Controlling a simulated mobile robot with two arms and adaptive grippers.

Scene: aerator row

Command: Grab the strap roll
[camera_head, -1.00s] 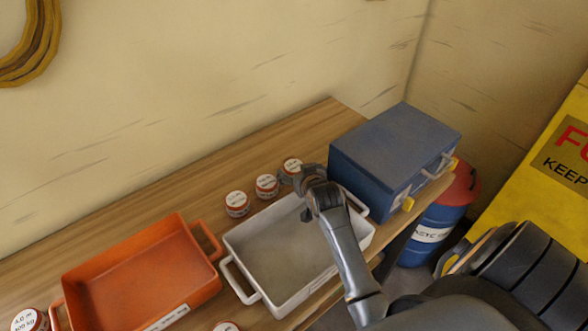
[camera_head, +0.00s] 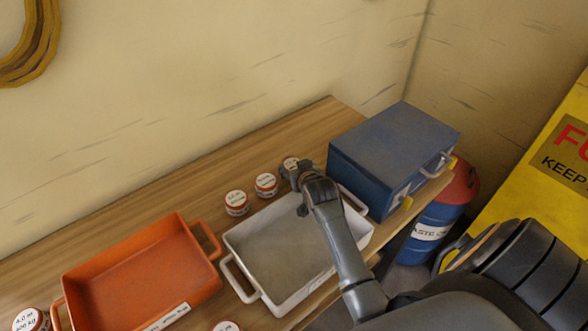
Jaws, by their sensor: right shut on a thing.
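Several small strap rolls with white labelled tops and red edges stand on the wooden bench. One strap roll (camera_head: 291,163) is at the fingers of my right gripper (camera_head: 294,176), behind the white tray. The gripper is shut on this roll and partly hides it. Two more strap rolls, one in the middle (camera_head: 266,184) and one to the left (camera_head: 236,202), stand in line beside it. Another strap roll (camera_head: 28,319) stands at the lower left, and one more (camera_head: 226,326) is cut off by the bottom edge. My left gripper is not in view.
An empty white tray (camera_head: 250,281) lies under my right forearm. An orange tray (camera_head: 140,272) is to its left. A blue case (camera_head: 392,145) stands close on the right. A blue drum (camera_head: 433,230) with a red lid is beyond the bench end. Bare bench (camera_head: 180,186) lies behind the trays.

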